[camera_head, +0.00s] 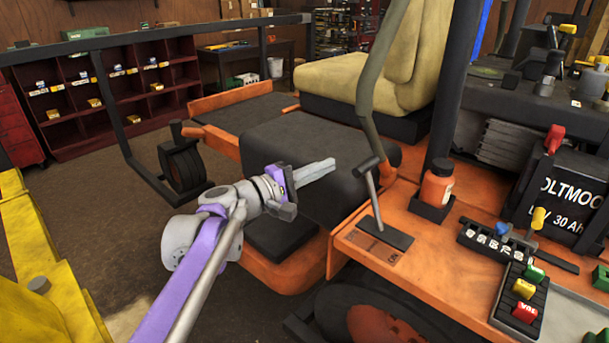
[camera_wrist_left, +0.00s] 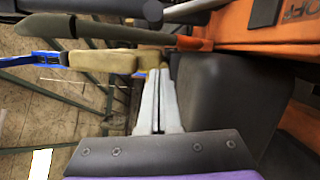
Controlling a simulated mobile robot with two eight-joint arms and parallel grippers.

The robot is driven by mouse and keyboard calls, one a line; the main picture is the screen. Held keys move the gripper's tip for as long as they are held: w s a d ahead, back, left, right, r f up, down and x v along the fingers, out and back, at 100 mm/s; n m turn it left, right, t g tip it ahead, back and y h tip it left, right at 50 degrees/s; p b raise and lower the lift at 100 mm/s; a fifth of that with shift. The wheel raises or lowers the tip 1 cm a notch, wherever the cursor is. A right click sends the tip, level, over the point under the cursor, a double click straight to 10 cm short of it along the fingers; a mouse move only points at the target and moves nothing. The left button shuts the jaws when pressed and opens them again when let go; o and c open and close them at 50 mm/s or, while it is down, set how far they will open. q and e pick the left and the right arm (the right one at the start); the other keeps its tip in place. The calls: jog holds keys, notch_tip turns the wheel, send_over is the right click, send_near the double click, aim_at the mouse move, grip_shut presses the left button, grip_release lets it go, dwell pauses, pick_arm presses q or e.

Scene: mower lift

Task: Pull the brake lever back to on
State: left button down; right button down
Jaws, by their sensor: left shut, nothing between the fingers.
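The brake lever (camera_head: 375,200) is a grey rod with a dark T-shaped handle. It rises from a dark slotted plate (camera_head: 386,233) on the orange mower deck, leaning slightly left toward its top. In the left wrist view the dark handle (camera_wrist_left: 152,11) shows at the top edge, beyond the fingertips. My left gripper (camera_head: 332,166) is shut and empty, pointing right, to the left of the lever handle and apart from it. Its closed fingers also show in the left wrist view (camera_wrist_left: 159,75). My right gripper is not in view.
The mower's beige seat (camera_head: 395,75) and an olive curved bar (camera_head: 375,75) stand behind the lever. A dark padded box (camera_head: 300,150) lies beneath the left gripper. An orange bottle (camera_head: 437,183), coloured levers and a battery (camera_head: 565,190) crowd the right.

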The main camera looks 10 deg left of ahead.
aim_at(359, 166)
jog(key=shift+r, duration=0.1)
pick_arm(q)
jog(key=d, duration=0.4)
jog(key=shift+s+d+r, duration=0.4)
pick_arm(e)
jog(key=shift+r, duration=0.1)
